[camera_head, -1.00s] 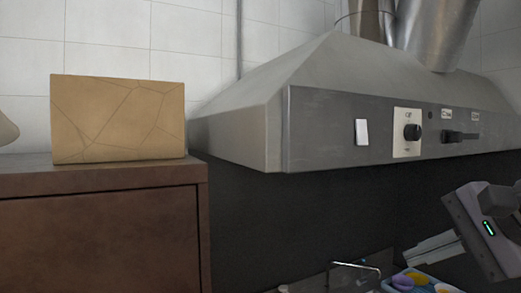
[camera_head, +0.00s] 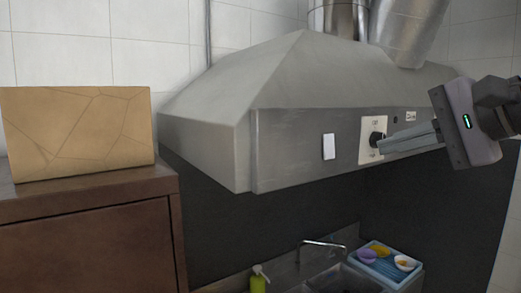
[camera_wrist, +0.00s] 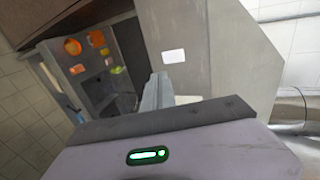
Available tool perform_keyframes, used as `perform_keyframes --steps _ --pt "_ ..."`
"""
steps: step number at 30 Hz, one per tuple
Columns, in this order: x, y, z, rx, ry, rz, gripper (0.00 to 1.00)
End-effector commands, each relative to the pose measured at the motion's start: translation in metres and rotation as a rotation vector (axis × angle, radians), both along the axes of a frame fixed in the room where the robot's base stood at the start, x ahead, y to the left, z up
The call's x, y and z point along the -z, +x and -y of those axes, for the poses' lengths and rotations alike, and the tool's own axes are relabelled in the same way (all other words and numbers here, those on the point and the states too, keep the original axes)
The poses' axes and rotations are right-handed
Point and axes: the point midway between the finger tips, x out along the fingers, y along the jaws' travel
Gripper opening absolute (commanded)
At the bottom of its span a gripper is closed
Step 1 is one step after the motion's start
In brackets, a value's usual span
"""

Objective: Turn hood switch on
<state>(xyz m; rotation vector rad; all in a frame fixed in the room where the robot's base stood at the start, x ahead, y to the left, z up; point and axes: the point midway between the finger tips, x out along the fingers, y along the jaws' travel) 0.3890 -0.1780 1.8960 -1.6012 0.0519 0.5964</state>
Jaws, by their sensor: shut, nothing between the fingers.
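The metal range hood (camera_head: 290,125) fills the middle of the head view. On its front panel is a plain white rocker switch (camera_head: 328,146), also seen in the wrist view (camera_wrist: 174,56). To its right is a pale plate (camera_head: 367,152) with a black knob (camera_head: 376,138). My gripper (camera_head: 384,146) comes in from the right with its fingers together and empty. Its tips overlap the knob plate's right side in the head view; I cannot tell whether they touch. In the wrist view the fingers (camera_wrist: 157,90) point toward the panel, below the white switch.
A brown cabinet (camera_head: 80,240) with a tan box (camera_head: 78,130) stands at the left. Below the hood are a sink with a faucet (camera_head: 322,245), a green bottle (camera_head: 259,280) and a blue tray (camera_head: 393,275) with bowls. Metal ducts (camera_head: 405,30) rise above the hood.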

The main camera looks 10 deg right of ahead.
Motion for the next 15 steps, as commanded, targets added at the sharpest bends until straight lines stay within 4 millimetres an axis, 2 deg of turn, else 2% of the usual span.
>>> perform_keyframes --steps 9,15 --pt "0.027 0.06 -0.023 -0.004 0.001 -0.001 0.0" --pt "0.029 0.087 -0.032 -0.002 0.001 0.0 0.0"
